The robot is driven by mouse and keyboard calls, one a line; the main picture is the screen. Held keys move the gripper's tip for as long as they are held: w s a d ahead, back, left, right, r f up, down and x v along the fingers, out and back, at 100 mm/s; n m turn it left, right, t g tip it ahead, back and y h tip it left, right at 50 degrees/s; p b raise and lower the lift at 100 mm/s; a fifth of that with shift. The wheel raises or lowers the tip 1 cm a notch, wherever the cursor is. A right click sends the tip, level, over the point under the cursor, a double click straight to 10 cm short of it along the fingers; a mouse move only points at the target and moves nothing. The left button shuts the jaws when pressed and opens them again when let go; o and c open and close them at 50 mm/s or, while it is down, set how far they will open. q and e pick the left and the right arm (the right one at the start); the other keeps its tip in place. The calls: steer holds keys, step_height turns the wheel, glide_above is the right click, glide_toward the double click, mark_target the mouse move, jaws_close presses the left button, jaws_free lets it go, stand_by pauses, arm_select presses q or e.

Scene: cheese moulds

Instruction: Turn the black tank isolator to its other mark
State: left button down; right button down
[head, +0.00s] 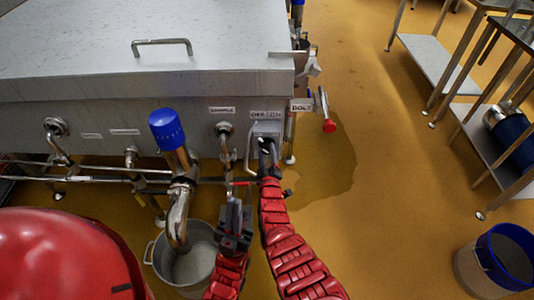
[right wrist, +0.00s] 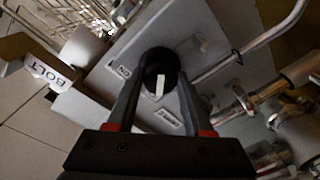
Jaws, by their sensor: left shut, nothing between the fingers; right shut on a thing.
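The black tank isolator knob (right wrist: 160,68) has a white pointer line and sits on a grey box (head: 266,129) at the tank's front right corner. In the right wrist view the pointer's line runs up and down, its lower end towards the lower label (right wrist: 169,117); the "ON" label (right wrist: 124,71) is left of the knob. My right gripper (head: 266,150) is shut on the knob, one finger on each side; it also shows in the right wrist view (right wrist: 158,95). My left gripper (head: 235,205) is shut and empty, lower and left of the box.
A blue-capped pipe fitting (head: 167,130) stands left of my grippers, above a metal pot (head: 192,268). A "BOLT" label (head: 301,105) and a red-ended handle (head: 328,126) are right of the box.

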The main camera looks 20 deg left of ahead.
steer(key=m, duration=0.3)
steer(key=shift+f+m, duration=0.2)
steer(key=shift+m, duration=0.1)
steer(key=m+b, duration=0.1)
steer(key=m, duration=0.2)
steer(key=shift+f+m+b, duration=0.2)
steer(key=shift+m+b, duration=0.15)
steer(key=shift+m, duration=0.05)
steer(key=shift+r+m+t+b, duration=0.1)
steer(key=shift+m+t+b, duration=0.3)
steer(key=shift+m, duration=0.6)
steer(key=m+b, duration=0.2)
steer(key=m, duration=0.1)
steer(key=shift+m+b, duration=0.3)
steer(key=shift+m, duration=0.1)
steer(key=m+b, duration=0.3)
steer(key=m, duration=0.1)
steer(key=shift+a+m+h, duration=0.15)
steer(key=shift+m+h, duration=0.15)
steer(key=shift+m, duration=0.1)
steer(key=shift+s+r+m, duration=0.1)
steer(key=shift+r+m, duration=0.05)
steer(key=shift+m, duration=0.15)
steer(key=shift+c, duration=1.5)
jaws_free()
